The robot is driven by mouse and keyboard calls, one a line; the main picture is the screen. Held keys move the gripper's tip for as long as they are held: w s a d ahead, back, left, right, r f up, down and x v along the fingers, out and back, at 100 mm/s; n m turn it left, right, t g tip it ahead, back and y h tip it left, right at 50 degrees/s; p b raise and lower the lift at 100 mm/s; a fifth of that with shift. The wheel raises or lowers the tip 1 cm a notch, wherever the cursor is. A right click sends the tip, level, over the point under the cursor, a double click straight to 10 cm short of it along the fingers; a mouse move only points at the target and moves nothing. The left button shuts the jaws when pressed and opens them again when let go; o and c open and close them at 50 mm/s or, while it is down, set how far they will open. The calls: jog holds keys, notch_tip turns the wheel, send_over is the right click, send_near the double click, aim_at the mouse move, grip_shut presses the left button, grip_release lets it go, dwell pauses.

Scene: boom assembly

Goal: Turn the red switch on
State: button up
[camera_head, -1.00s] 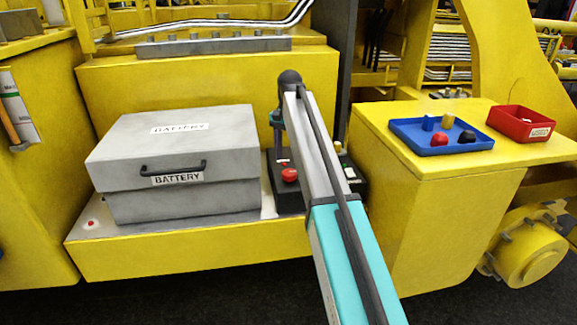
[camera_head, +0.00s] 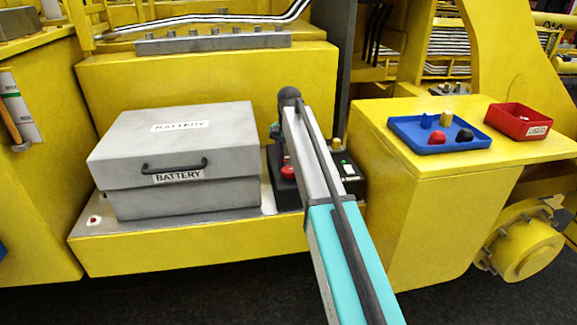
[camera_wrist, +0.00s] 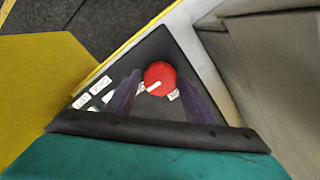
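The red switch (camera_wrist: 159,76) is a round red knob on a dark control box (camera_wrist: 143,48). In the wrist view it lies between the tips of my gripper (camera_wrist: 158,82), with one dark finger on each side. The fingers look spread, with a narrow gap beside the knob; contact is unclear. In the head view the red switch (camera_head: 288,172) shows at the left edge of my arm, partly covered. My arm hides the middle of the control box (camera_head: 351,184) and the gripper is mostly hidden. A small green light (camera_head: 344,162) shows on the box.
A grey battery case (camera_head: 185,196) stands close left of the control box on the yellow ledge (camera_head: 180,250). To the right, a yellow cabinet (camera_head: 410,190) carries a blue tray (camera_head: 402,130) with several knobs and a red bin (camera_head: 519,121).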

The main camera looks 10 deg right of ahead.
jog(key=c, duration=0.7)
jog(key=shift+n, duration=0.5)
jog(key=n+b, duration=0.1)
jog(key=n, duration=0.1)
jog(key=shift+n+b, duration=0.35)
jog(key=shift+n, duration=0.05)
jog(key=n+b, duration=0.1)
jog(key=n, duration=0.2)
jog(key=n+b, duration=0.1)
jog(key=n, duration=0.4)
jog(key=shift+n, duration=0.4)
jog(key=n+b, duration=0.1)
jog(key=n, duration=0.4)
jog(key=shift+n, duration=0.3)
jog(key=o, duration=1.1)
